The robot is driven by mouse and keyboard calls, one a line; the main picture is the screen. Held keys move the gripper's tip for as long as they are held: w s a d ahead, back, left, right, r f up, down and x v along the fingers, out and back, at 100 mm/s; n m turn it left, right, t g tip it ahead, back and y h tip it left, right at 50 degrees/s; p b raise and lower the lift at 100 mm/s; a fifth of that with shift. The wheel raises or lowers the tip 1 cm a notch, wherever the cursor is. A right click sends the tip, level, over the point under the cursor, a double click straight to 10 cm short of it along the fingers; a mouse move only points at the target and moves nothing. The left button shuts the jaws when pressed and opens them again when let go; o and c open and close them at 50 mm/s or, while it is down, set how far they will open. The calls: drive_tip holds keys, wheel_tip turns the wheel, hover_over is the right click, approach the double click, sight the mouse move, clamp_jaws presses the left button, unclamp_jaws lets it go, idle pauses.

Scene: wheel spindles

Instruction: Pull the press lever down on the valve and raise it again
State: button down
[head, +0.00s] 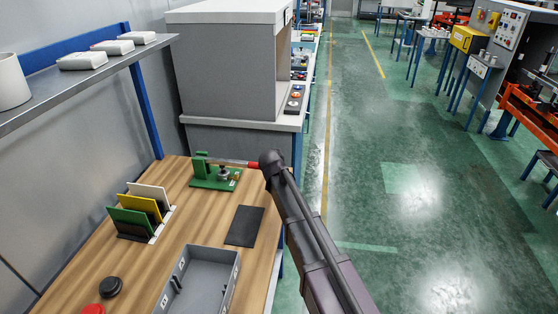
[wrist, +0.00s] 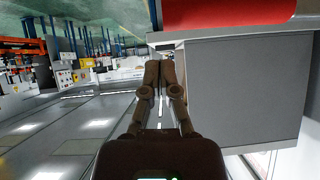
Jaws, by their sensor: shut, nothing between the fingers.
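The green press (head: 198,170) stands at the far end of the wooden bench in the head view. A small metal part, perhaps the valve (head: 224,174), sits on its green base. The press lever (head: 228,162) runs roughly level from the post to a red grip (head: 253,165) beside my wrist. The red grip (wrist: 225,14) fills the upper right edge of the wrist view. My gripper (wrist: 160,66) is shut and empty, with its fingers together below the grip in that picture. Whether it touches the grip cannot be told. In the head view my arm's end hides the fingers.
A grey cabinet (head: 225,65) stands behind the press. On the bench (head: 195,225) are a rack of coloured plates (head: 135,222), a dark mat (head: 245,225), a grey tray (head: 190,262) and a black knob (head: 111,287). A shelf (head: 95,75) overhangs the left. Open floor lies right.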

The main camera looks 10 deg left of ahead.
drive_tip(key=shift+s+a+f+b, duration=0.1)
drive_tip(key=shift+f+b, duration=0.4)
drive_tip(key=shift+f, duration=0.3)
